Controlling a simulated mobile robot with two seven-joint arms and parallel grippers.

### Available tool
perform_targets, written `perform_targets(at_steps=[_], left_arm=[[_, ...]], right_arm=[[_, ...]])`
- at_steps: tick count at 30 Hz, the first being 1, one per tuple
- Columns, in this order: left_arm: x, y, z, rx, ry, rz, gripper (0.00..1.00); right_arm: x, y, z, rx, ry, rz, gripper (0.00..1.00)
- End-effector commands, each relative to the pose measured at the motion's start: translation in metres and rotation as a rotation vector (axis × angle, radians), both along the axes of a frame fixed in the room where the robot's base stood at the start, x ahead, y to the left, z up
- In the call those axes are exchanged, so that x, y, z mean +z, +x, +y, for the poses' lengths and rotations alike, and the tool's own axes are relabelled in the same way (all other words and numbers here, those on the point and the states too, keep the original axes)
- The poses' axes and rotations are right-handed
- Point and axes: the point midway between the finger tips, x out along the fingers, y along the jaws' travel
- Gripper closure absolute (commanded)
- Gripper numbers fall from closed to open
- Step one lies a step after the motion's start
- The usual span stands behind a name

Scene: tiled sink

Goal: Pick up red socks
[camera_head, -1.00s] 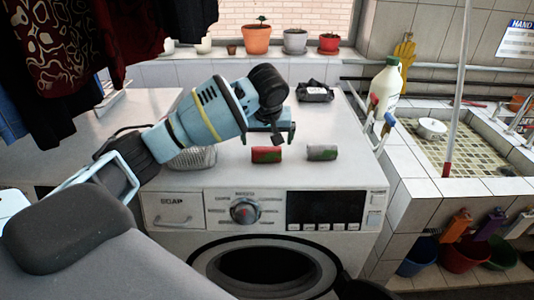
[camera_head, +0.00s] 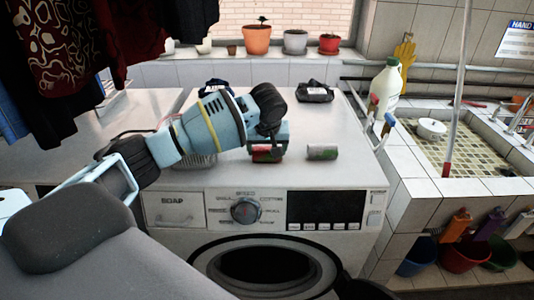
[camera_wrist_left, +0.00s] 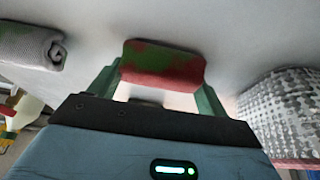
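The red socks (camera_head: 266,154) are a small rolled bundle, red with green patches, on the washing machine top (camera_head: 345,175). My left gripper (camera_head: 268,144) is right over them and partly hides them in the head view. In the left wrist view the red socks (camera_wrist_left: 163,64) lie between the tips of my left gripper (camera_wrist_left: 161,77), one green finger at each end. The fingers are apart; I cannot tell whether they touch the bundle. My right gripper is not in view.
Grey rolled socks (camera_head: 322,152) lie just right of the red ones. A wire basket (camera_head: 200,159) stands to the left, partly behind my arm. Dark bundles (camera_head: 314,91) lie farther back. A white bottle (camera_head: 386,88) stands by the sink at right.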

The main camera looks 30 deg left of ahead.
Motion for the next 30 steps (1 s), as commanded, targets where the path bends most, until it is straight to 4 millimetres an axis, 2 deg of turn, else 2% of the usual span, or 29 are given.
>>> perform_targets(at_steps=[1,3,14,17,22,30], left_arm=[[0.000,0.000,0.000,0.000,0.000,0.000,0.38],[0.000,0.000,0.000,0.000,0.000,0.000,0.45],[0.006,0.001,0.000,0.000,-0.001,-0.002,0.46],[0.013,0.001,0.000,0.000,-0.001,-0.003,0.46],[0.038,0.001,0.000,0.001,-0.001,-0.004,0.46],[0.040,-0.042,-0.031,-0.006,0.000,-0.001,0.46]], right_arm=[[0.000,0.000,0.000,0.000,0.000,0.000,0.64],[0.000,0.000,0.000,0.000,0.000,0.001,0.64],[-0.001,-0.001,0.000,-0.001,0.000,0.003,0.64],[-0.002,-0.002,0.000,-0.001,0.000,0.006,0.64],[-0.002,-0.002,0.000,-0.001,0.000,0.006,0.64],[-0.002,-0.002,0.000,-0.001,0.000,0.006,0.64]])
